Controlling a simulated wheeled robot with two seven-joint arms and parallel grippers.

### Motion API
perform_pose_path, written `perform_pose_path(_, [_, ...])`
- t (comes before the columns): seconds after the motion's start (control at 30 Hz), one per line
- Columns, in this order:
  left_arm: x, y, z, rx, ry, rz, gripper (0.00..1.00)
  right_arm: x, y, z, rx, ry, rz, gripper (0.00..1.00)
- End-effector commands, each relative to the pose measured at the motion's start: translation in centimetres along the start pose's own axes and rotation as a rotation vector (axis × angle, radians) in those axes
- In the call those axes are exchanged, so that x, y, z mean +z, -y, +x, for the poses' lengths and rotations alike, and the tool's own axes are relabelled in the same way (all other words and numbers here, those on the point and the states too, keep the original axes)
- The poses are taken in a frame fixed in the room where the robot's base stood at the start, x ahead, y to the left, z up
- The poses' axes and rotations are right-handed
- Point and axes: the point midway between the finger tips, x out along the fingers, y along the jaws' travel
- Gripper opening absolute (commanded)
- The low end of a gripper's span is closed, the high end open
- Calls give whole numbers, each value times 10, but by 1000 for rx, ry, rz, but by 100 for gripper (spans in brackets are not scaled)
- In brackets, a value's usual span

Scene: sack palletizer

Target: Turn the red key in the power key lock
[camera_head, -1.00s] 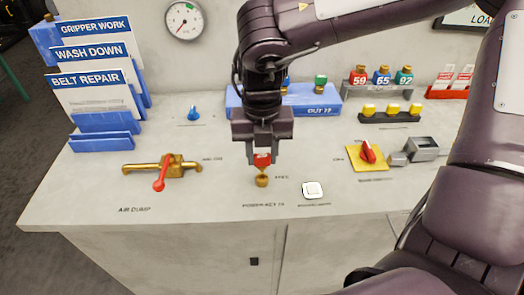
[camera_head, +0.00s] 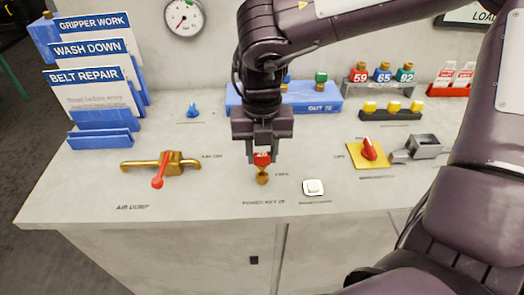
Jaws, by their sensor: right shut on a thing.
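The red key (camera_head: 262,159) stands at the brass power key lock (camera_head: 262,178) near the front middle of the bench. My right gripper (camera_head: 263,156) comes down from above and is shut on the red key's head, which shows between its fingers. The key's shaft is too small to make out, so I cannot tell how deep it sits in the lock. My left gripper is not in view.
A brass valve with a red lever (camera_head: 158,183) lies to the left. A white button (camera_head: 313,187) and a yellow plate with a red knob (camera_head: 368,150) are to the right. A blue rack (camera_head: 320,98) stands behind my gripper. Clear bench lies in front.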

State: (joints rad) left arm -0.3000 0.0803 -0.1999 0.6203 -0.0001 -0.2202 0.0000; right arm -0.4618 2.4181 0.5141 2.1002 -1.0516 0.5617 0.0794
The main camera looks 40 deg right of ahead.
Motion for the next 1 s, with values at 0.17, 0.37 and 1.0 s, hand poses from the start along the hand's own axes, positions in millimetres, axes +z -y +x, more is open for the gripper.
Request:
perform_pose_path(0.17, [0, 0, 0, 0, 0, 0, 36, 0, 0, 0, 0, 0, 0, 10])
perform_pose_path(0.37, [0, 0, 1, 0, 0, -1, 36, 0, 0, 1, 0, 0, 0, 10])
perform_pose_path(1.0, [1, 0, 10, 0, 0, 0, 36, 0, 0, 9, 0, 0, 0, 10])
